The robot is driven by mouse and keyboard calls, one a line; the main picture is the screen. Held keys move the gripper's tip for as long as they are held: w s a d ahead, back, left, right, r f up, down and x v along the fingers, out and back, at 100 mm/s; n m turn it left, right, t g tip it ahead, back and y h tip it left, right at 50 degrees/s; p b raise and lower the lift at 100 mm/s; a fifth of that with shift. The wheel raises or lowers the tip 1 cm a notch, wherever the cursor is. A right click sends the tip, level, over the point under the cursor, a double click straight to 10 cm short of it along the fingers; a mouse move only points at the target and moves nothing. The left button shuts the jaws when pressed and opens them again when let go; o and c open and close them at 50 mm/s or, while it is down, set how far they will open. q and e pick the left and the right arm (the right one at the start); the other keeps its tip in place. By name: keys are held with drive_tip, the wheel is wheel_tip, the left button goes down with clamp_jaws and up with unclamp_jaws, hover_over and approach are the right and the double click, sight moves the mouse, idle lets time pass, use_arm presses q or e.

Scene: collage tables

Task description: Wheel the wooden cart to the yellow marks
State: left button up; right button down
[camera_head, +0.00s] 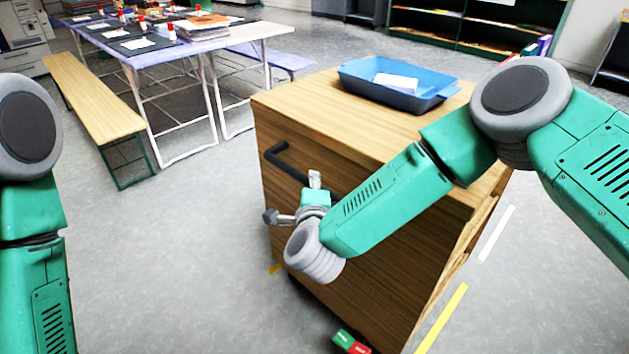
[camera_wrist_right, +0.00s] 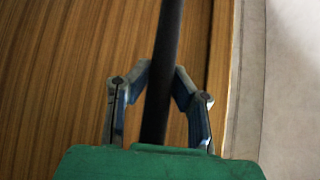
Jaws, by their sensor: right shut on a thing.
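The wooden cart (camera_head: 335,128) stands in the middle of the head view, with a black bar handle (camera_head: 281,160) on its front face. My right gripper (camera_head: 296,198) is at that face, shut on the handle. In the right wrist view the dark handle bar (camera_wrist_right: 168,60) runs between the two fingers (camera_wrist_right: 160,100), with wood grain behind it. A yellow mark (camera_head: 442,318) lies on the floor along the cart's right side. A small yellow piece (camera_head: 274,268) shows at its lower left edge. My left arm is at the left edge; its gripper is out of view.
A blue tray (camera_head: 365,83) with a white item sits on the cart. A red and green block (camera_head: 350,342) is on the floor by its front bottom. A white strip (camera_head: 496,233) lies to the right. A bench (camera_head: 93,105) and collage tables (camera_head: 165,48) stand back left. Floor at front left is clear.

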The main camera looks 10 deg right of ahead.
drive_tip(key=shift+s+f, duration=0.2)
drive_tip(key=shift+f, duration=0.15)
drive_tip(key=c, duration=1.4)
unclamp_jaws()
drive_tip(key=shift+d, duration=0.1)
drive_tip(key=shift+w+r, duration=0.1)
drive_tip(key=shift+r, duration=0.1)
drive_tip(key=shift+s, duration=0.35)
drive_tip(key=s, duration=0.3)
drive_tip(key=s+a+r, duration=0.1)
drive_tip(key=s, duration=0.7)
drive_tip(key=shift+a+r, duration=0.2)
drive_tip(key=shift+r, duration=0.05)
